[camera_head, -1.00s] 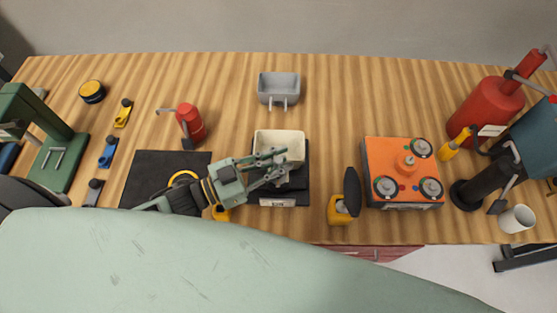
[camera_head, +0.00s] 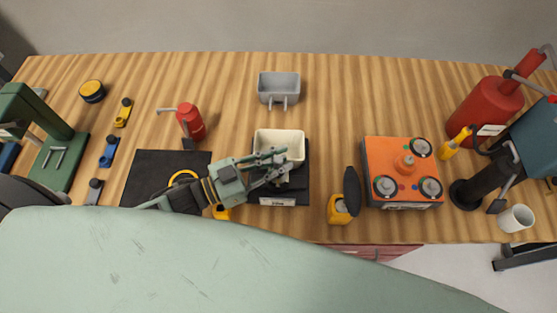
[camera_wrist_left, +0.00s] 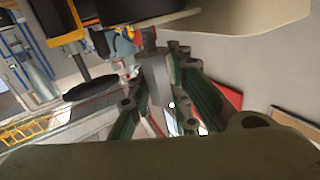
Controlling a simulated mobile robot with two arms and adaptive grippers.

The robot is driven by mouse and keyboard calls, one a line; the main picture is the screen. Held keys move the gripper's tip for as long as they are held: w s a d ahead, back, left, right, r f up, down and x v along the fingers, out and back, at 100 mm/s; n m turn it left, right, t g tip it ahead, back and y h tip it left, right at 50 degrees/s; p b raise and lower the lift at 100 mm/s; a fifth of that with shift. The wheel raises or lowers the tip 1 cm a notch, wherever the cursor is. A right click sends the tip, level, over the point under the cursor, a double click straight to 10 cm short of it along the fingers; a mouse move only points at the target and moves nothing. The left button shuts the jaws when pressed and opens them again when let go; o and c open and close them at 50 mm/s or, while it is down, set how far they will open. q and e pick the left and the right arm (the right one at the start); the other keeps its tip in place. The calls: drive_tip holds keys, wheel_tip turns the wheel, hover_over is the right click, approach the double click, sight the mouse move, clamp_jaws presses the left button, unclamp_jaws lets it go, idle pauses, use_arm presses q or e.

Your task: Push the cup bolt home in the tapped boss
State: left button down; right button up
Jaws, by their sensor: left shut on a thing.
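A cream bucket cup (camera_head: 280,142) sits on a black stand (camera_head: 303,190) with a white label, near the middle of the bench. My left gripper (camera_head: 274,165) reaches in from the left, its fingers at the cup's near side. In the left wrist view, the gripper (camera_wrist_left: 160,100) is shut around a grey metal piece (camera_wrist_left: 152,72), which looks like the cup bolt, below the cream cup (camera_wrist_left: 225,18). The fingers hide much of the bolt. I cannot make out the tapped boss or how deep the bolt sits. My right gripper is not in view.
A grey cup with two studs (camera_head: 279,88) stands behind. A small red bottle (camera_head: 190,122) and black mat (camera_head: 148,172) are left.

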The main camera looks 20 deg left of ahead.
use_arm(q)
drive_tip(key=shift+f+b, duration=0.45)
drive_tip(key=shift+f, duration=0.2)
drive_tip(key=c, duration=1.5)
unclamp_jaws()
drive_tip(key=shift+s, duration=0.1)
drive_tip(key=shift+c, duration=0.2)
drive_tip(key=shift+f, duration=0.15)
drive_tip(key=v, duration=1.2)
drive_tip(key=shift+d, duration=0.15)
